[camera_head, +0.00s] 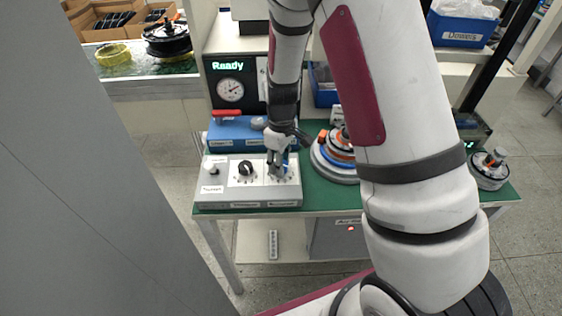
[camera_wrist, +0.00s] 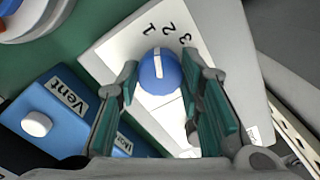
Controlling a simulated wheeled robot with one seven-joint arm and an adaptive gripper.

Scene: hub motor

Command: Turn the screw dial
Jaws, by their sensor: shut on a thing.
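The blue dial (camera_wrist: 158,72) with a white pointer line sits on the white face of the grey control box (camera_head: 230,198). Printed numbers 1, 2 and 3 arc beyond it in the wrist view, and the line points roughly between 1 and 2. My gripper (camera_wrist: 165,90) is shut on the dial, with one green-padded finger on each side. In the head view my gripper (camera_head: 279,168) is at the right part of the control box and mostly hides the dial. A black knob (camera_head: 245,168) is left of it on the same box.
A blue box (camera_head: 228,131) with a red handle stands behind, below a gauge (camera_head: 230,89) and a "Ready" display. A ringed round part (camera_head: 330,160) is close on the right, partly behind my arm.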

